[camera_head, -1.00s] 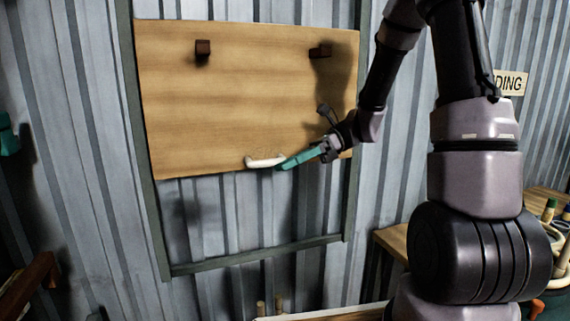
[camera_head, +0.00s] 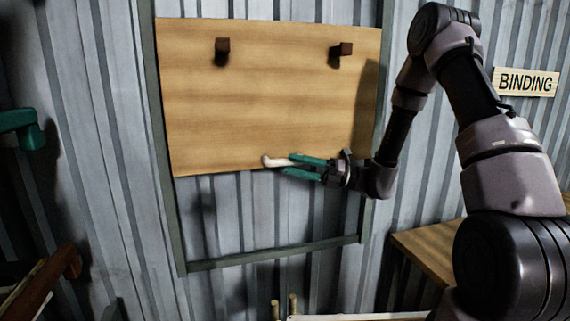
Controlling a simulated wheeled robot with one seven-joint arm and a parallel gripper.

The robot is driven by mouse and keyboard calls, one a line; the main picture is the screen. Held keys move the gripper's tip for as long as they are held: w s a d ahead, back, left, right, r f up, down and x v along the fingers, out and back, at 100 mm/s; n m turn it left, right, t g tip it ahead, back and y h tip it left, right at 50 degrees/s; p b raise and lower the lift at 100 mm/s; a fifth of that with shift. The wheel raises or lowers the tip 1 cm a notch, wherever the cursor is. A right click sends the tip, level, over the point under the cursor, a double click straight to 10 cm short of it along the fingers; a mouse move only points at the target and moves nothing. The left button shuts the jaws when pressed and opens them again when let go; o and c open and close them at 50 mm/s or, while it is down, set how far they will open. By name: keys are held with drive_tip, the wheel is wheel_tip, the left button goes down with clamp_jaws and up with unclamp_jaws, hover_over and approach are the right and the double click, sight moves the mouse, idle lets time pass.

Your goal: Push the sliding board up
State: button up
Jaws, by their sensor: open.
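The sliding board (camera_head: 270,105) is a light wooden panel in a dark green upright frame (camera_head: 166,150) on the corrugated wall. It sits in the upper part of the frame, with an open gap below it. Two dark brown blocks stick out near its top. A white handle (camera_head: 268,161) is at its lower edge. My gripper (camera_head: 297,166) is at this edge, just right of the handle, its teal fingers spread and pointing left. One finger is in front of the handle's right end and the other is below it. I cannot tell whether they touch the handle.
A "BINDING" sign (camera_head: 526,82) hangs on the wall at right. A wooden table (camera_head: 430,250) stands below it. A teal object (camera_head: 22,128) and a brown wooden piece (camera_head: 66,263) are at the left. The frame's bottom bar (camera_head: 275,254) is clear.

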sight(284, 163)
drive_tip(key=shift+x, duration=1.9)
clamp_jaws()
